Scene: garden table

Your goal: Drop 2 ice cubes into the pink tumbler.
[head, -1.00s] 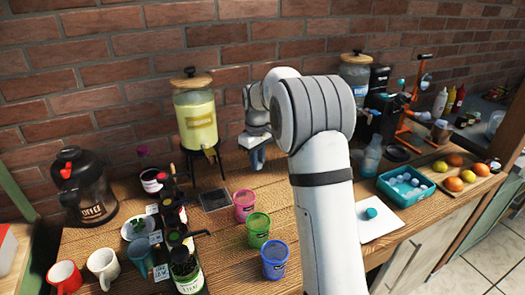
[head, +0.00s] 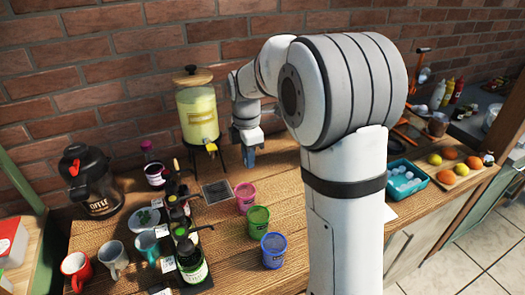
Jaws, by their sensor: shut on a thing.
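The pink tumbler (head: 246,200) stands upright on the wooden table, at the back of a short row with a green and a blue tumbler. My gripper (head: 249,159) points down behind the pink tumbler and above it in the picture, apart from it. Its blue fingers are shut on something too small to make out. White ice cubes (head: 402,179) lie in a teal tray (head: 418,190) at the right, partly behind my arm. I cannot tell what is inside the pink tumbler.
The green tumbler (head: 258,219) and blue tumbler (head: 274,250) stand in front. A drink dispenser (head: 198,115) and a dark square mat (head: 216,191) are at left. Bottles (head: 190,260), mugs (head: 113,259) and a coffee jug (head: 90,180) fill the left side. A fruit board (head: 463,174) is at right.

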